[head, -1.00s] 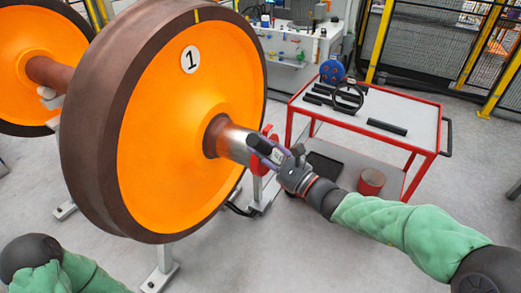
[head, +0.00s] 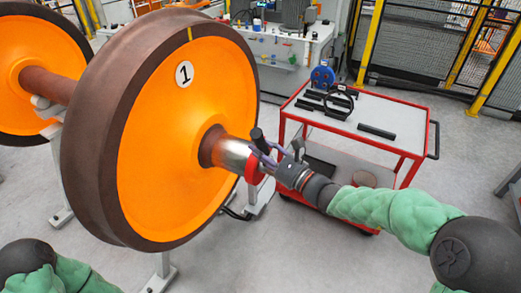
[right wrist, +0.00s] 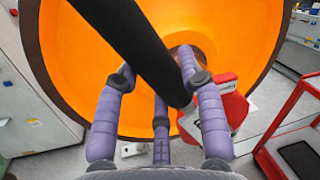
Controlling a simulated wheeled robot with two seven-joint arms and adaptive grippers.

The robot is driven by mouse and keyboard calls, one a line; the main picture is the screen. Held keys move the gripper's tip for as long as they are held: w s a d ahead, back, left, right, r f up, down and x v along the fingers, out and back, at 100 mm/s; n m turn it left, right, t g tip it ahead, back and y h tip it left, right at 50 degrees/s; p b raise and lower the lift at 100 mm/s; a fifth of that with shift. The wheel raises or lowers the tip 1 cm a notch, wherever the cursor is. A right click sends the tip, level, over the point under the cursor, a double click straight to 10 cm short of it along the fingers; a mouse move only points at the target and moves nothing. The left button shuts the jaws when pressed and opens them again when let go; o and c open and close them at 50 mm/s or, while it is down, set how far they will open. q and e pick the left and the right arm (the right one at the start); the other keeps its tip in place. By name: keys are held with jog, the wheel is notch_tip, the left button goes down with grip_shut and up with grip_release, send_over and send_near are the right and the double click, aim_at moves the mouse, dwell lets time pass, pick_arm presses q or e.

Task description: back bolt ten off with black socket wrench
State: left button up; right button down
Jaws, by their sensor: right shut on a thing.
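My right gripper (head: 266,154) has purple fingers and is shut on a black bar-shaped tool (head: 258,141), which looks like the black socket wrench. In the head view the tool sticks up beside the bare metal axle end (head: 233,156) of the orange wheel. In the right wrist view the gripper (right wrist: 156,90) has its fingers around the tool (right wrist: 135,40), which slants from the upper left to the middle. A red part (right wrist: 228,105) lies behind the fingers at the axle end. I cannot make out bolt ten or whether the tool touches a bolt. My left gripper is out of view.
The large orange wheel (head: 165,130) marked 1 fills the left of the head view. A red-edged cart (head: 345,128) with several black tools and a blue reel (head: 322,78) stands right of it. Yellow-framed fencing stands behind.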

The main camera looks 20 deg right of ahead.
jog(key=shift+r, duration=0.1)
jog(key=w+d+r+m+p, duration=0.1)
jog(key=d+m+p, duration=0.1)
jog(key=p, duration=0.2)
jog(key=shift+w+r, duration=0.3)
jog(key=shift+w, duration=0.05)
jog(key=shift+w+d+r+m+h+p, duration=0.1)
jog(key=shift+w+d+m+h+p, duration=0.25)
jog(key=shift+p, duration=0.25)
jog(key=shift+d, duration=0.1)
jog(key=w+d+m+p, duration=0.1)
jog(key=p, duration=0.1)
jog(key=w+d+m+p, duration=0.1)
jog(key=d+m+p, duration=0.1)
jog(key=p, duration=0.1)
jog(key=shift+w+r+g+h, duration=0.15)
jog(key=shift+w+g+h, duration=0.15)
jog(key=shift+g, duration=0.1)
